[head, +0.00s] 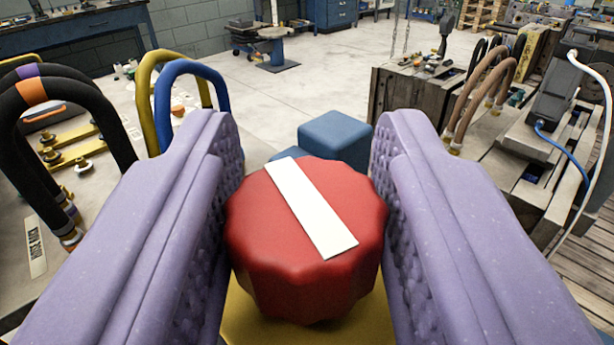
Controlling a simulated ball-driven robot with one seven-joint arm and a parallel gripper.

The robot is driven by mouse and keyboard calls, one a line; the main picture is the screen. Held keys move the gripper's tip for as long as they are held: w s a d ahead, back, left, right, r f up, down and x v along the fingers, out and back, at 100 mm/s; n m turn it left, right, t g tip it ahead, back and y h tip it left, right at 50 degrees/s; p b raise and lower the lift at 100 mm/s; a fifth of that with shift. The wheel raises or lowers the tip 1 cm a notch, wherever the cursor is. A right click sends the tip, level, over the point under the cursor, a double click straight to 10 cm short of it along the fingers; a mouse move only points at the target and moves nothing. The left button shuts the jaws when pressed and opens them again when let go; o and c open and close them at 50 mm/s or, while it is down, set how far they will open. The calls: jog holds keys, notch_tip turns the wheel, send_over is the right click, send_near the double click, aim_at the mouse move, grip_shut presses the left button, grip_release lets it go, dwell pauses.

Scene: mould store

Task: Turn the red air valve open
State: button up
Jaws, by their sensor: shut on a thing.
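The red air valve (270,235) is a round, scalloped red knob in the lower middle of the head view. A white stripe (311,208) runs across its top, slanting from upper left to lower right. My gripper (305,190) has two purple, studded fingers, one on each side of the knob, and is shut on it. A yellow part (260,320) shows below the knob. A blue block (335,140) stands just behind it. The lower sides of the knob by the fingers are partly hidden.
Black hoses (75,95) with coloured bands arch at the left, beside a yellow hose (145,85) and a blue hose (205,75). Open concrete floor (330,75) lies behind.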

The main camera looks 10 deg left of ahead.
jog(key=shift+n+g+y, duration=0.3)
jog(key=shift+n+y, duration=0.6)
jog(key=shift+y, duration=0.3)
jog(key=o, duration=0.9)
jog(key=shift+w, duration=0.1)
jog(key=shift+o, duration=0.2)
